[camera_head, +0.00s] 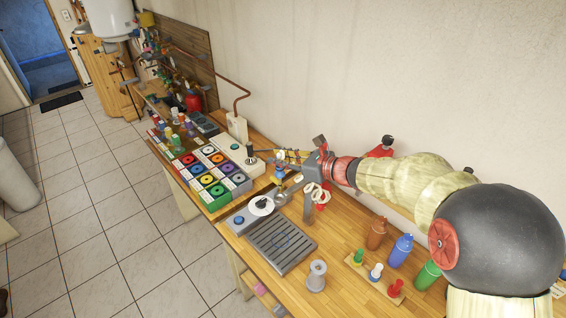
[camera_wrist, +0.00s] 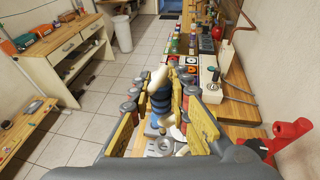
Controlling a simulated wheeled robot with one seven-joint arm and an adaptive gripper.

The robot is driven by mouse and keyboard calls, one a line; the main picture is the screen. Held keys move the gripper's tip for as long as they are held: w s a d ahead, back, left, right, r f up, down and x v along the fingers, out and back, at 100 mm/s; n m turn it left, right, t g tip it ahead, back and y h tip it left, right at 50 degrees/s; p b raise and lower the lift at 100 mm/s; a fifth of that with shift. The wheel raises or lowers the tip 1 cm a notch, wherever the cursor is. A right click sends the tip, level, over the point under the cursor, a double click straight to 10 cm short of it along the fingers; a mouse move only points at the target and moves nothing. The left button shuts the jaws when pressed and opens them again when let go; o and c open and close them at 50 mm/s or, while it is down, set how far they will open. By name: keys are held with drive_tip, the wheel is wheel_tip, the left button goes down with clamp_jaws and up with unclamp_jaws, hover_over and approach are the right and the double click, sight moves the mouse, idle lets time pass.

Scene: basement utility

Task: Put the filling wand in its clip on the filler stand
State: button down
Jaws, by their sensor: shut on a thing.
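The filling wand (camera_wrist: 162,104), with a dark blue ribbed grip and cream ends, is between the yellow-padded fingers of my gripper (camera_wrist: 160,88) in the wrist view. In the head view my gripper (camera_head: 286,162) is shut on it above the bench, and the wand (camera_head: 280,173) shows only as a small blue and white piece. The filler stand (camera_head: 281,240) has a grey slotted drip tray, a blue button and a white round plate (camera_head: 261,206). A grey upright (camera_head: 308,205) rises by its far right corner, with cream loops beside it. I cannot make out the clip.
A grey cup (camera_head: 317,275), brown bottle (camera_head: 376,232), blue bottle (camera_head: 400,250) and green bottle (camera_head: 428,274) stand right. A red fixture (camera_head: 382,148) is behind my arm.

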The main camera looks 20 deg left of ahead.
drive_tip(key=shift+a+r, duration=0.1)
drive_tip(key=shift+a, duration=0.05)
idle(0.4)
drive_tip(key=b, duration=0.4)
hover_over(280, 184)
drive_tip(key=shift+w+a+f, duration=0.15)
drive_tip(key=shift+w+f, duration=0.05)
drive_tip(key=shift+f, duration=1)
drive_tip(key=shift+w+a+f, duration=0.1)
drive_tip(key=shift+w+f, duration=0.05)
drive_tip(key=shift+f, duration=1.05)
drive_tip(key=shift+f+b, duration=0.15)
drive_tip(key=shift+b, duration=0.25)
drive_tip(key=shift+f+b, duration=0.3)
drive_tip(key=shift+f, duration=0.05)
drive_tip(key=shift+s+f+b, duration=0.1)
drive_tip(key=shift+f+b, duration=2.05)
drive_tip(key=shift+f, duration=0.55)
drive_tip(key=c, duration=1.8)
unclamp_jaws()
drive_tip(key=shift+o, duration=1.1)
